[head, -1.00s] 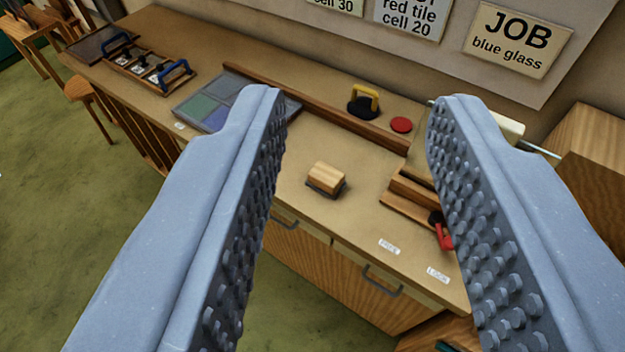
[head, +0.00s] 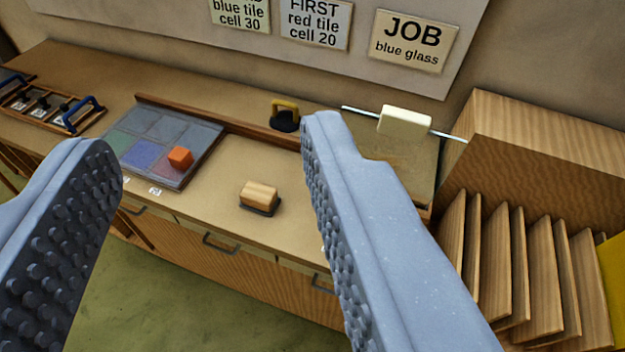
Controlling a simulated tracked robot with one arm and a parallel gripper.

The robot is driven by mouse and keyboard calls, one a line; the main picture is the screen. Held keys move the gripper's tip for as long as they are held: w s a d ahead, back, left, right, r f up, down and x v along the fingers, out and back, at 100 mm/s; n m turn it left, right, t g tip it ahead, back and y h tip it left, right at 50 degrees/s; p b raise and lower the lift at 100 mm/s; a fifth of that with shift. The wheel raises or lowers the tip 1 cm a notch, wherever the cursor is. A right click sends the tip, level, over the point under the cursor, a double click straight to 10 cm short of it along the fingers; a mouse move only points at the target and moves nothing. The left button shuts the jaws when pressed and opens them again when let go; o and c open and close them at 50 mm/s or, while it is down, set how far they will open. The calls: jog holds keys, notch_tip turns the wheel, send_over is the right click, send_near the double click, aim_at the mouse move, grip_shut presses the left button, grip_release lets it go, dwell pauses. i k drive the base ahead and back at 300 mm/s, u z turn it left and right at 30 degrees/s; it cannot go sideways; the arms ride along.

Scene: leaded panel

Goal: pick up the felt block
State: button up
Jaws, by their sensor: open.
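The felt block (head: 259,196) is a light wooden block on a dark felt base. It lies flat on the bench top, right of the tile panel and near the bench's front edge. My gripper (head: 215,140) is open and empty, its two grey studded fingers wide apart. In the picture the block shows between the fingers, closer to the right finger. The fingers look well nearer to the camera than the block, and nothing touches it.
The leaded panel (head: 165,130) has an orange-red cube (head: 180,157) on it. A yellow-handled black tool (head: 285,114) stands behind the block by a wooden strip. A cream block (head: 404,121) and wooden rack (head: 530,270) are at right. Bench around the block is clear.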

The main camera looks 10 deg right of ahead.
aim_at(264, 199)
jog(key=z, duration=0.35)
jog(key=i, duration=0.85)
